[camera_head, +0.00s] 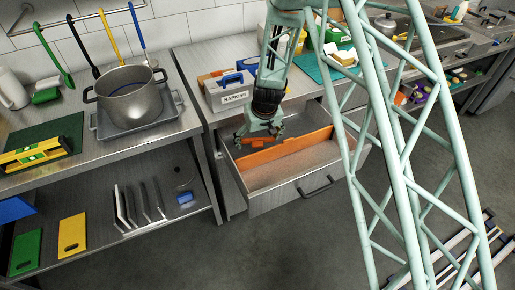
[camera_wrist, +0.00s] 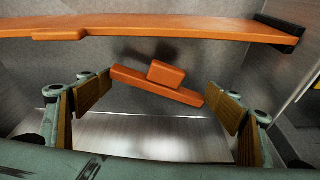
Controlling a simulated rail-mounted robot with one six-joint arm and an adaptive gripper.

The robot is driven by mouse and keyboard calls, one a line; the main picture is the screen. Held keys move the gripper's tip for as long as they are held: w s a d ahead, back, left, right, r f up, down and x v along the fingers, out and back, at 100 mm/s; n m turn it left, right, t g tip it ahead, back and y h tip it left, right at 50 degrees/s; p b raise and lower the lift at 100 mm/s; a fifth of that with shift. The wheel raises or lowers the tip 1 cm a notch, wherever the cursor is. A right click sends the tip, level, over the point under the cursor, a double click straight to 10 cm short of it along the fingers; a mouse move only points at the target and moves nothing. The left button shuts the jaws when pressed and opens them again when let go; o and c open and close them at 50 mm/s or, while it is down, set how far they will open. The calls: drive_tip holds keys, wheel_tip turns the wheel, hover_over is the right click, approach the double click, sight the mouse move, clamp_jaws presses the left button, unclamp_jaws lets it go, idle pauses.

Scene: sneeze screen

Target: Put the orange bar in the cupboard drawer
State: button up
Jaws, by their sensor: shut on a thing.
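The orange bar (camera_wrist: 150,88), a flat strip with a small raised block on one face, sits between my gripper's fingers in the wrist view and spans from pad to pad, slightly tilted. My gripper (camera_head: 260,137) is shut on it. In the head view the bar (camera_head: 258,143) shows at the fingertips, over the left back part of the open drawer. The cupboard drawer (camera_head: 312,187) is pulled out beneath the counter. An orange divider (camera_head: 292,149) crosses it; it also shows in the wrist view (camera_wrist: 160,29). I cannot tell whether the bar touches the drawer floor.
The drawer's front section (camera_head: 290,172) looks empty. A napkin box (camera_head: 231,95) stands on the counter above the drawer. A pot (camera_head: 130,97) on a tray and a yellow level (camera_head: 36,151) are on the left counter. My lattice column hides part of the right side.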

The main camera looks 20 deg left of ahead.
drive_tip(key=shift+d, duration=0.1)
drive_tip(key=w+d+r+m+p, duration=0.1)
drive_tip(key=w+d+r+p, duration=0.25)
drive_tip(key=d, duration=0.35)
drive_tip(key=w+d+r+m+p, duration=0.1)
drive_tip(key=w+d+r+p, duration=0.1)
drive_tip(key=w+d+r, duration=0.3)
drive_tip(key=s+d+r+m+b, duration=0.1)
drive_tip(key=d+r, duration=0.1)
drive_tip(key=d, duration=0.9)
drive_tip(key=s+d+r+m+h+b, duration=0.1)
drive_tip(key=s+d+m+b, duration=0.1)
drive_tip(key=d, duration=0.9)
drive_tip(key=s+d+r+m+h+b, duration=0.1)
drive_tip(key=s+d+r+m+b, duration=0.1)
drive_tip(key=d, duration=0.8)
drive_tip(key=shift+s+d+r+t, duration=0.15)
drive_tip(key=shift+d+r+t, duration=0.15)
drive_tip(key=shift+d+r, duration=0.1)
drive_tip(key=shift+f, duration=0.1)
